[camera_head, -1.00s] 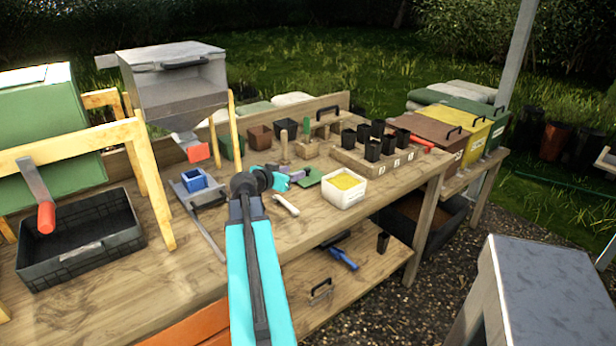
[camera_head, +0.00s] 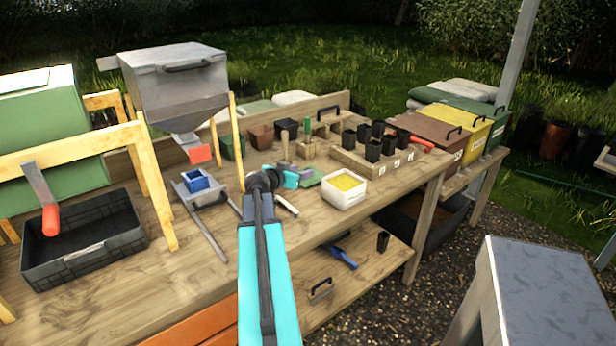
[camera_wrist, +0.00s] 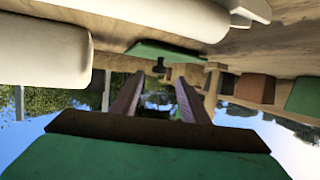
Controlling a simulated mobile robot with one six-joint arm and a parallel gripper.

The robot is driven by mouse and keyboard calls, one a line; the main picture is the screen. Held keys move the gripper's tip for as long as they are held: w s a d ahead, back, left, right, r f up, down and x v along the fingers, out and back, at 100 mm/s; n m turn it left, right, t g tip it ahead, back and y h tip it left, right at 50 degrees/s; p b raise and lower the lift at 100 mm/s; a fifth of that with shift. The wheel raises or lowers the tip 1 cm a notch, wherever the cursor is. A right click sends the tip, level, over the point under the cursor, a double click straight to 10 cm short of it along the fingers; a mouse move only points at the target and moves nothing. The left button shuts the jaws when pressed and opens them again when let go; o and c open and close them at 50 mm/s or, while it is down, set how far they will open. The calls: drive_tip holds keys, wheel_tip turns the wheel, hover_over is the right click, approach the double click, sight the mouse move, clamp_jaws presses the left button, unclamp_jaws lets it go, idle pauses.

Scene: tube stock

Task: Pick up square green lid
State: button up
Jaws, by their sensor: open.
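The square green lid (camera_head: 309,178) lies flat on the wooden bench, just left of the white tub of yellow material. In the wrist view, which looks upside down, the green lid (camera_wrist: 165,52) shows edge-on with a small dark knob. My gripper (camera_wrist: 157,82) is open there, its two fingers reaching toward the knob with nothing visible between them. In the head view my gripper (camera_head: 291,178) is low over the bench at the lid's left side. My arm hides part of that area, and contact with the lid cannot be told.
The white tub (camera_head: 344,190) stands close right of the lid. A white-handled tool (camera_head: 287,206) lies in front. A block of black pots (camera_head: 375,148) and wooden blocks (camera_head: 307,149) stand behind. A blue container (camera_head: 195,181) and grey hopper (camera_head: 177,85) are to the left.

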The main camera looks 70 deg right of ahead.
sight(307, 169)
drive_tip(key=shift+p+x, duration=0.35)
drive_tip(key=shift+x, duration=1.2)
clamp_jaws()
